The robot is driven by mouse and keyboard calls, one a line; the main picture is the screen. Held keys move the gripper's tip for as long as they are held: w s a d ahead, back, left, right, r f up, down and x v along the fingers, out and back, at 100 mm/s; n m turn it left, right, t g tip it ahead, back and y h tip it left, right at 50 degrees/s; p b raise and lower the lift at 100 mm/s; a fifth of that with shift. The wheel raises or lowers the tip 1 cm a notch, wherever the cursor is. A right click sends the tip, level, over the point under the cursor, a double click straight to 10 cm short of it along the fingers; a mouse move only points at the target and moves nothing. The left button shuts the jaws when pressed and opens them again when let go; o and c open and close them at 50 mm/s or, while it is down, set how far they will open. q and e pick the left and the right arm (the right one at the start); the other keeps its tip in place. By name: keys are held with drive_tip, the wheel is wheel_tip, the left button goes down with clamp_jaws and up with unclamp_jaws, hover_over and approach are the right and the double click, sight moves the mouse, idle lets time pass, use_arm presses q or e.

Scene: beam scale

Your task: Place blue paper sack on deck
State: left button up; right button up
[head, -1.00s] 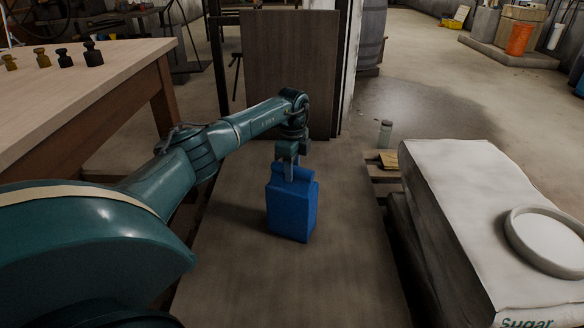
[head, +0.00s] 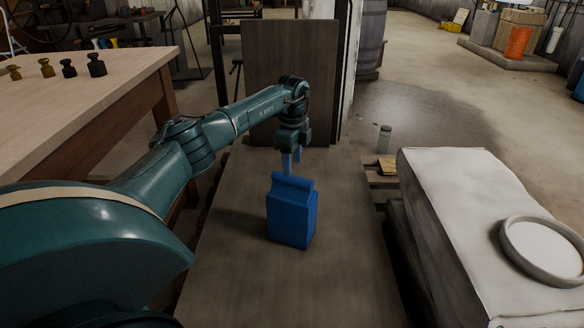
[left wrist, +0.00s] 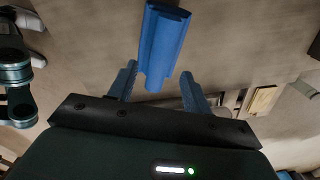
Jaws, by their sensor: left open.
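The blue paper sack (head: 292,218) stands upright on the wooden deck (head: 240,270) in the head view, its folded top uppermost. My left gripper (head: 289,168) is just above and behind the sack's top, with its fingers pointing down. In the left wrist view the two blue fingers (left wrist: 158,92) are spread apart, and the sack (left wrist: 164,42) lies beyond and between their tips, seemingly clear of them. My right gripper is in neither view.
A bench (head: 90,100) with several dark and brass weights stands at the left. A large pale sack (head: 450,190) with a round dish (head: 503,245) lies at the right. An upright board (head: 290,60) stands behind the deck. Deck space in front of the blue sack is clear.

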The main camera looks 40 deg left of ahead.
use_arm(q)
wheel_tip(320, 180, up, 6)
drive_tip(key=p, duration=0.1)
drive_tip(key=shift+p, duration=0.35)
drive_tip(key=shift+s, duration=0.1)
